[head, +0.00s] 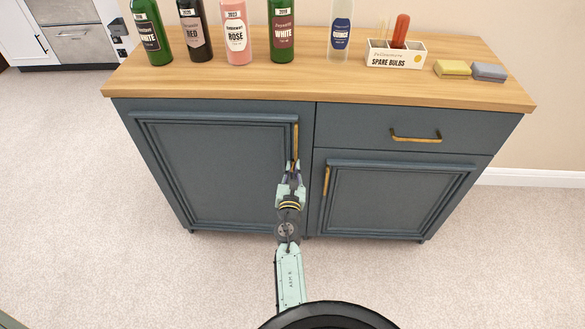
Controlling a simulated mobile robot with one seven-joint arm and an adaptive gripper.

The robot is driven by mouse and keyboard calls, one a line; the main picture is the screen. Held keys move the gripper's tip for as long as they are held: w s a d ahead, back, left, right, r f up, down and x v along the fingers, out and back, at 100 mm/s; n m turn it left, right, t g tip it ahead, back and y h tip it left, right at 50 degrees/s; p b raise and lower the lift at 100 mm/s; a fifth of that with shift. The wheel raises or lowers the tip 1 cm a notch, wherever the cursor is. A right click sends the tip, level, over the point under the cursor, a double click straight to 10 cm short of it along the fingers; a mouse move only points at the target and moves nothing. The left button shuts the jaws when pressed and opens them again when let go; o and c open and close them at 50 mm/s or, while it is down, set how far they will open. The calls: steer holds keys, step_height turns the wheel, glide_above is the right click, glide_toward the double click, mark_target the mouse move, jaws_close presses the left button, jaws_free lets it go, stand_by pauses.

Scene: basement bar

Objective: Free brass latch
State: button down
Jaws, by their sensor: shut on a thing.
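A blue-grey cabinet with a wooden top fills the middle of the head view. Its left door (215,175) carries an upright brass bar handle (296,140) near its right edge. My gripper (293,168) reaches up from below and is shut on the lower end of this handle. The fingers hide that end. The left door looks closed. The right door (395,195) has its own brass handle (326,181), and the drawer (395,128) above it has a horizontal brass pull (416,138). No separate latch can be made out.
Several bottles (235,35) stand along the back of the wooden top (240,83). A spare bulbs box (394,58), a yellow sponge (452,68) and a grey one (488,72) are at the right. The carpet (90,200) before the cabinet is clear.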

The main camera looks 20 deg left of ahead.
steer(key=shift+r+n, duration=0.1)
steer(key=shift+n, duration=0.7)
steer(key=shift+w, duration=0.1)
steer(key=c, duration=2)
jaws_free()
steer(key=shift+o, duration=0.2)
steer(key=v, duration=0.7)
steer(key=shift+s, duration=0.3)
